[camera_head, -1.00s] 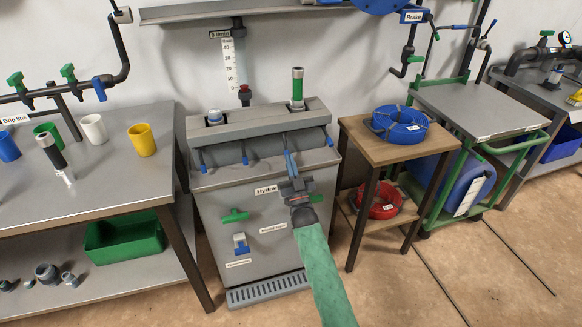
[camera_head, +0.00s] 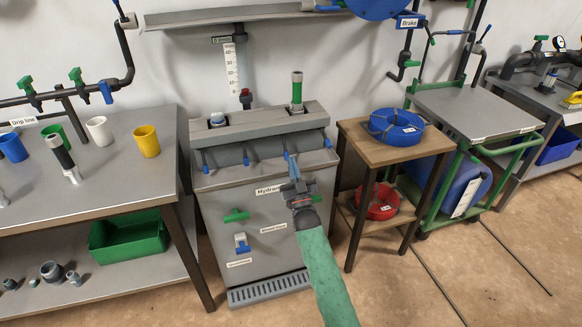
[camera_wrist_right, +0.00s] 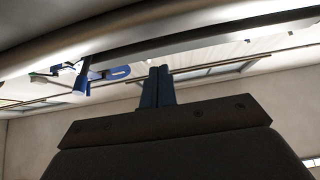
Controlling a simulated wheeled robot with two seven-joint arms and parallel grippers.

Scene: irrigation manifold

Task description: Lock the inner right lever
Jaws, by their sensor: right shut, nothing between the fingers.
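The grey hydraulic cabinet (camera_head: 222,185) stands in the middle of the head view, with a row of blue-tipped levers along its upper front. The outer left lever (camera_head: 204,168), inner left lever (camera_head: 245,159) and outer right lever (camera_head: 327,143) hang downward. In the right wrist view the closed fingers (camera_wrist_right: 158,86) point up beneath the cabinet's overhanging edge. My left gripper is out of view.
Below the levers are a green handle (camera_head: 236,215) and a blue-and-white switch (camera_head: 241,243). A wooden stand (camera_head: 372,148) with blue and red hose coils is close on the right. A metal workbench (camera_head: 100,190) with cups is on the left.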

